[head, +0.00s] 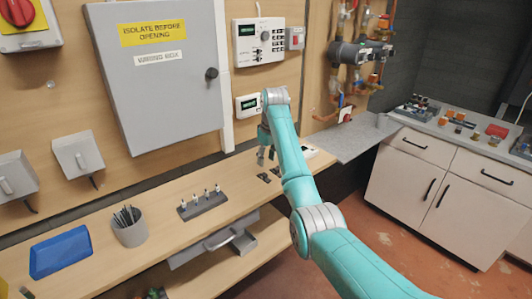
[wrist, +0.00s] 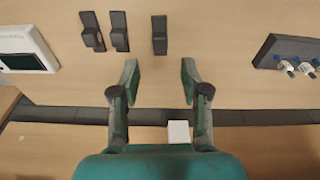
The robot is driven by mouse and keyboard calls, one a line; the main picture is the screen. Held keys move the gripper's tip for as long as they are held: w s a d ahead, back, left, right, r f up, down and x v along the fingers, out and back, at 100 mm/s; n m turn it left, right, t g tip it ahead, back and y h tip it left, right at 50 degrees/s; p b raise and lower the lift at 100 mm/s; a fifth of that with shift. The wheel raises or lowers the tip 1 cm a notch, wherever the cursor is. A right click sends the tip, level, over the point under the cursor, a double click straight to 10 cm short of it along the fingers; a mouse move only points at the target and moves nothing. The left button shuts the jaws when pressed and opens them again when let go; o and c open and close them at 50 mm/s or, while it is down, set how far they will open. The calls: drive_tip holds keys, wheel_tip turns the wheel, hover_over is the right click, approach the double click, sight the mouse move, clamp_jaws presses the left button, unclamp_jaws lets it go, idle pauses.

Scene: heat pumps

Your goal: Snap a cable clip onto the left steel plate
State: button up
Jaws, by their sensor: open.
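Dark clip-like pieces lie apart on the wooden bench. The wrist view shows one ahead of the fingers (wrist: 159,36) and two side by side to its left (wrist: 92,32) (wrist: 119,32). I cannot identify the left steel plate. A small pale square (wrist: 178,131) shows between the finger bases; I cannot tell what it is.
A dark rack of white-tipped pieces (head: 203,203), a grey pen cup (head: 129,227) and a blue tray (head: 60,252) stand on the bench to the left. A grey cabinet (head: 160,90) and a white controller (head: 258,42) hang on the wall behind.

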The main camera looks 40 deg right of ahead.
sight(264, 174)
drive_tip(key=shift+w+f, duration=0.25)
drive_tip(key=shift+f, duration=1.4)
drive_tip(key=shift+w+f, duration=0.2)
drive_tip(key=shift+f, duration=1.4)
clamp_jaws()
drive_tip(key=shift+r, duration=0.2)
drive_tip(key=shift+r, duration=2.85)
